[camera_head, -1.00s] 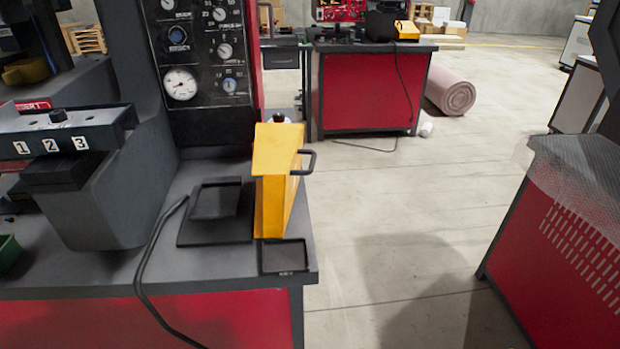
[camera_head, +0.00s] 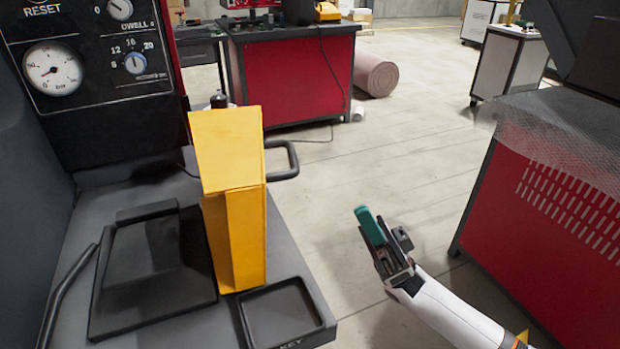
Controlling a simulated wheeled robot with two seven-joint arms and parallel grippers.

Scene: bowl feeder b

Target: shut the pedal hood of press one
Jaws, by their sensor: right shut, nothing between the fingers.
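The yellow pedal hood (camera_head: 232,200) stands on the grey bench of the press, with a black bar handle (camera_head: 284,160) on its right side. Its top panel tilts up at the front. I cannot tell from this angle how far the hood is open. My right gripper (camera_head: 369,222) is in the lower middle, over the floor and to the right of the hood, apart from it. Its teal-tipped fingers are shut and hold nothing. My left gripper is out of view.
A black plate (camera_head: 150,275) lies left of the hood, and a shallow black tray (camera_head: 283,315) sits at the bench's front corner. A red cabinet (camera_head: 555,200) with bubble wrap stands at the right. Open floor lies between it and the bench.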

